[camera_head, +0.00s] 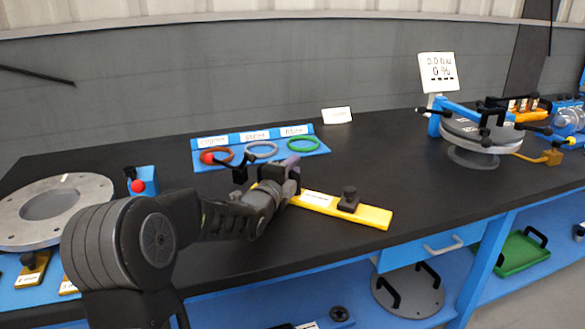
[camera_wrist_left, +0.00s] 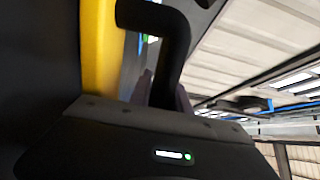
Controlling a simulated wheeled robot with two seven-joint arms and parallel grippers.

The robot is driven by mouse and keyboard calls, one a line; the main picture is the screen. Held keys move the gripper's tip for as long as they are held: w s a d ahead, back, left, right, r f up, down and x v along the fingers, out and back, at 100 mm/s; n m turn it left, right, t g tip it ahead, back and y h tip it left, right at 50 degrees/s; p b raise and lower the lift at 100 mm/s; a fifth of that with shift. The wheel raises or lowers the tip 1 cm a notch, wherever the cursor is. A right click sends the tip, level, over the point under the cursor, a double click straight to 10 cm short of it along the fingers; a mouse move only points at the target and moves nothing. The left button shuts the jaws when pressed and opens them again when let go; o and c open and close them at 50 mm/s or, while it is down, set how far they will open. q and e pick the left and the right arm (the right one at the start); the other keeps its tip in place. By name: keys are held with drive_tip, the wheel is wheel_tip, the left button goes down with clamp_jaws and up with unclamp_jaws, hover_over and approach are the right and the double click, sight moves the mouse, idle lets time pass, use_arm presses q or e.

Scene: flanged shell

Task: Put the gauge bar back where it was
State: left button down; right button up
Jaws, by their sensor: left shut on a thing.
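The gauge bar appears to be the long yellow bar (camera_head: 372,215) with a white label and black handles, at the middle of the dark bench. My left gripper (camera_head: 284,178) is over the bar's left part and is shut on a black handle there. The arm and gripper hide the bar's left end. In the left wrist view the yellow bar (camera_wrist_left: 97,45) stands at the upper left, with its black handle (camera_wrist_left: 172,45) at the jaws. I cannot tell whether the bar rests on the bench or hangs just above it. My right gripper is not in view.
A blue rack (camera_head: 308,149) with brown, blue and green rings lies behind the bar. A grey flange ring (camera_head: 88,190) lies at left, near a red knob (camera_head: 138,186). A round shell fixture (camera_head: 480,137) stands at back right. The bench (camera_head: 440,190) right of the bar is clear.

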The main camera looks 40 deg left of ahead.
use_arm(q)
drive_tip(key=c, duration=1.7)
unclamp_jaws()
drive_tip(key=shift+f, duration=0.1)
drive_tip(key=o, duration=0.5)
drive_tip(key=shift+c, duration=0.2)
drive_tip(key=shift+r, duration=0.2)
drive_tip(key=v, duration=1.2)
drive_tip(key=shift+f, duration=0.1)
